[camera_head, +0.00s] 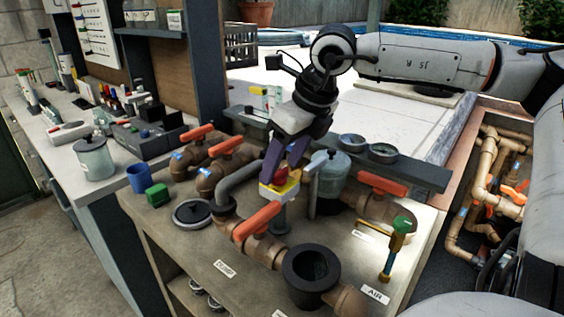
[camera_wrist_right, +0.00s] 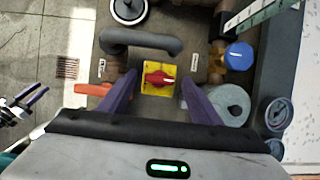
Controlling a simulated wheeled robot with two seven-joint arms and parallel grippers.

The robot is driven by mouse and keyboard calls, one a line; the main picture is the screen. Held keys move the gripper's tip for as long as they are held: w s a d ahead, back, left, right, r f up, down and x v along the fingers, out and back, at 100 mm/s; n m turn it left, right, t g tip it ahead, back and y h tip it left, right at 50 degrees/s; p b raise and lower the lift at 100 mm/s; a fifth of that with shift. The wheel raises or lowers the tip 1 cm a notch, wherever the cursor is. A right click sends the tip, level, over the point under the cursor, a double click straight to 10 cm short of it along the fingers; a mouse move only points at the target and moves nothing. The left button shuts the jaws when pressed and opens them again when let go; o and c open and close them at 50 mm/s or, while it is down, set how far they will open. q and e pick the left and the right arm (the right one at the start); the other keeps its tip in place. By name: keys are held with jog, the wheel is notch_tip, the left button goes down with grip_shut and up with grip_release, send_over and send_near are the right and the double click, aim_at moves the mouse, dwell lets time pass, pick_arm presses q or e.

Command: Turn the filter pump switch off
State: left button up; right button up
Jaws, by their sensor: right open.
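The filter pump switch is taken to be the yellow box with a red knob (camera_head: 281,187) among the pipes on the bench. In the right wrist view its red knob (camera_wrist_right: 160,79) lies crosswise on the yellow face. My right gripper (camera_head: 285,168) is open, pointing down over the switch. In the wrist view its purple fingers (camera_wrist_right: 159,82) stand apart on the left and right of the box, with gaps; nothing is held. What seems to be my left gripper (camera_wrist_right: 30,96) shows small at the left edge of the wrist view, its opening unclear.
Orange-handled valves (camera_head: 257,220) and a grey bent pipe (camera_head: 238,181) crowd the switch. A dark round pot (camera_head: 311,273) stands in front, and a grey canister (camera_head: 330,172) behind right. A green-topped brass tool (camera_head: 396,245) stands at right. A blue cup (camera_head: 141,177) is at left.

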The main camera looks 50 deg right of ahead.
jog(key=shift+w+f, duration=0.15)
jog(key=shift+f, duration=0.15)
jog(key=c, duration=1)
pick_arm(q)
jog(key=shift+w+r, duration=0.25)
jog(key=shift+w, duration=0.25)
pick_arm(e)
jog(key=shift+c, duration=0.2)
